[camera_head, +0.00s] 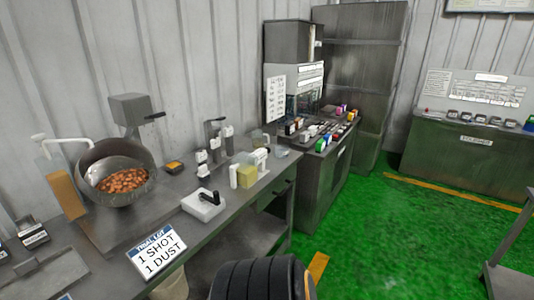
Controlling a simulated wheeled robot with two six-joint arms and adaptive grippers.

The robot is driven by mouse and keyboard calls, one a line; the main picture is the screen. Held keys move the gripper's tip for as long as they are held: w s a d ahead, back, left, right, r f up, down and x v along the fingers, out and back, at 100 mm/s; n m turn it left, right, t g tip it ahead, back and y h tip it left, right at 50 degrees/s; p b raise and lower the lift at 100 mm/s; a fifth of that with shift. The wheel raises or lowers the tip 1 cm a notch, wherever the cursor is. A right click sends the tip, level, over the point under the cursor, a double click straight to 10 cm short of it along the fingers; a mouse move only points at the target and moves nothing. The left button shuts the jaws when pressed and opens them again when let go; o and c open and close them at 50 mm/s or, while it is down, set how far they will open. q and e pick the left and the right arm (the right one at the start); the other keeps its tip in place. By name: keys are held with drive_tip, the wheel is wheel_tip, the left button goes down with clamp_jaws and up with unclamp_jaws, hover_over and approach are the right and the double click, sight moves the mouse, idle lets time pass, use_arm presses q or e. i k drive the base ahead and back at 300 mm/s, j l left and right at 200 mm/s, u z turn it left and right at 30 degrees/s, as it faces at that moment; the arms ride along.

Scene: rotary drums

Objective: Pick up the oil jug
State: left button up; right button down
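No label tells which of these is the oil jug. Neither of my grippers shows in the head view.
A tilted metal drum (117,172) holds orange-brown pieces. A grey bench (185,235) carries a white device (204,205), a pale yellow container (247,176) and a "1 SHOT 1 DUST" sign (158,252). Green floor (385,235) is open at right. A black ribbed shape (258,281) fills the bottom middle.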

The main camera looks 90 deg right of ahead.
sight(257, 135)
drive_tip(key=z, duration=2.9)
